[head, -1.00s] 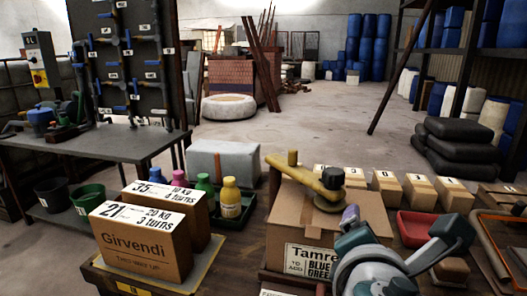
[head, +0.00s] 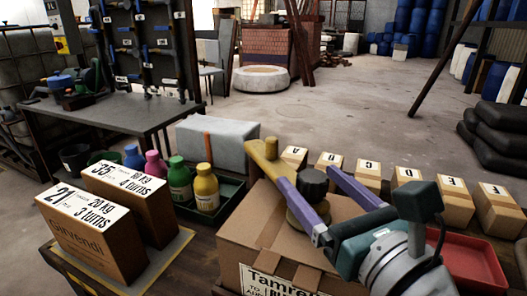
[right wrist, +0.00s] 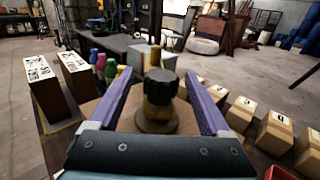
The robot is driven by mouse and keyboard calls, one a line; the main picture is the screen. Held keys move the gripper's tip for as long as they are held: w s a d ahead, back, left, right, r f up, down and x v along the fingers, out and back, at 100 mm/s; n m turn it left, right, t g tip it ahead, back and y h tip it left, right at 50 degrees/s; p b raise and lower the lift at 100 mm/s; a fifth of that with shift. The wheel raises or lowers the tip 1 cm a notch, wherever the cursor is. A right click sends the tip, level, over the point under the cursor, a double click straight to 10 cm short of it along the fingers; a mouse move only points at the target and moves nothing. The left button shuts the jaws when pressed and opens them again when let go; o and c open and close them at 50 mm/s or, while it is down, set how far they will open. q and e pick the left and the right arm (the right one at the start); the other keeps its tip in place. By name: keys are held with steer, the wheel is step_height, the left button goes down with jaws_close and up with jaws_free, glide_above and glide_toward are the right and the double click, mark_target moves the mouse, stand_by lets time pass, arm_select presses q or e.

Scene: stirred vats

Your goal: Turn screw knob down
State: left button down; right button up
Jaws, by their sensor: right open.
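The screw knob (head: 313,181) is dark and lobed, on a round brass-coloured base. A yellow bar (head: 263,152) extends from behind it. It stands upright over a cardboard box (head: 245,236). My right gripper (head: 303,174) is open, with one purple finger on each side of the knob. In the right wrist view the knob (right wrist: 160,86) stands midway between the spread fingers, with a gap on both sides. The gripper body hides part of the box. My left gripper is not in view.
Two labelled boxes (head: 85,240) stand at the left. Coloured bottles (head: 206,187) stand in a tray behind them. A row of lettered blocks (head: 410,184) runs to the right. A red tray (head: 475,262) lies at the right. The floor behind is open.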

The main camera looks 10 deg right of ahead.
mark_target(305, 172)
steer(key=shift+w+a, duration=0.2)
steer(key=shift+w, duration=0.95)
steer(key=shift+w+a, duration=0.15)
steer(key=shift+w, duration=0.95)
